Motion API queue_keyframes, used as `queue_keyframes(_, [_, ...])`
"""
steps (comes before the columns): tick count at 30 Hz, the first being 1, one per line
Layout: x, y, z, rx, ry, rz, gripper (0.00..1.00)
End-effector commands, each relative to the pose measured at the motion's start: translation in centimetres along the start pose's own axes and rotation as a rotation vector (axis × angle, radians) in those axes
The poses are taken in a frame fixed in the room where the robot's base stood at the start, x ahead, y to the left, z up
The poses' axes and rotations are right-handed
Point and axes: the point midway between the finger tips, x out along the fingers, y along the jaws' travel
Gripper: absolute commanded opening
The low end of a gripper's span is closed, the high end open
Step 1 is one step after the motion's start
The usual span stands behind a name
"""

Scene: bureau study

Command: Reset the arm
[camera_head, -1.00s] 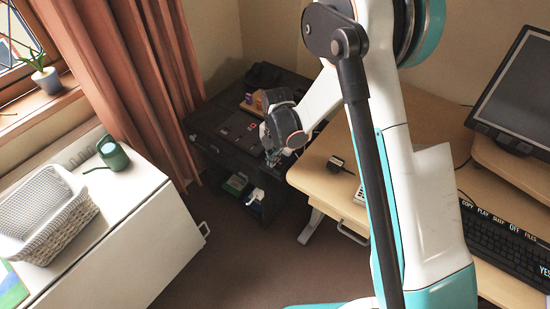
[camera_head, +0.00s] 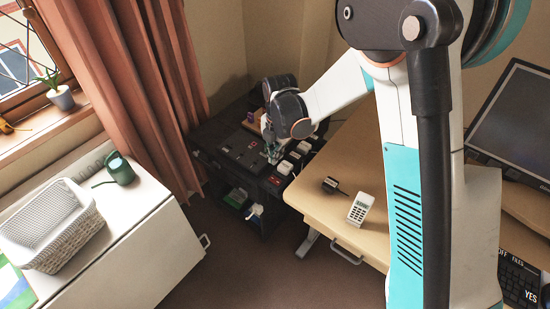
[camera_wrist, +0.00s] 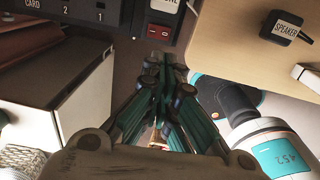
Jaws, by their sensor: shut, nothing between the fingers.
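My arm rises at the right of the head view and reaches back over the left end of the wooden desk (camera_head: 318,203). My gripper (camera_head: 272,158) is small in the head view, in front of the dark cabinet (camera_head: 232,150) in the corner. In the wrist view my gripper (camera_wrist: 166,62) shows its teal fingers drawn together, shut and empty. The space around the fingertips is clear of any held thing. The dark cabinet's edge, with a red switch (camera_wrist: 159,32), lies just beyond the fingertips in the wrist view.
A monitor (camera_head: 515,120) and a keyboard (camera_head: 520,280) stand at right. Floor between is free.

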Motion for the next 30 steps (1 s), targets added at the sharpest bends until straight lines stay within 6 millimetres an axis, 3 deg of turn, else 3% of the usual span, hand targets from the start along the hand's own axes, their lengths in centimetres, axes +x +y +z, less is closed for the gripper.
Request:
queue_keyframes(20, [-0.7,-0.1,0.0,0.007,-0.001,0.001,0.00])
queue_keyframes(25, [-3.3,-1.3,0.4,0.127,-0.018,0.025,0.00])
queue_keyframes(30, [-8.2,-3.9,0.9,0.392,-0.046,0.083,0.00])
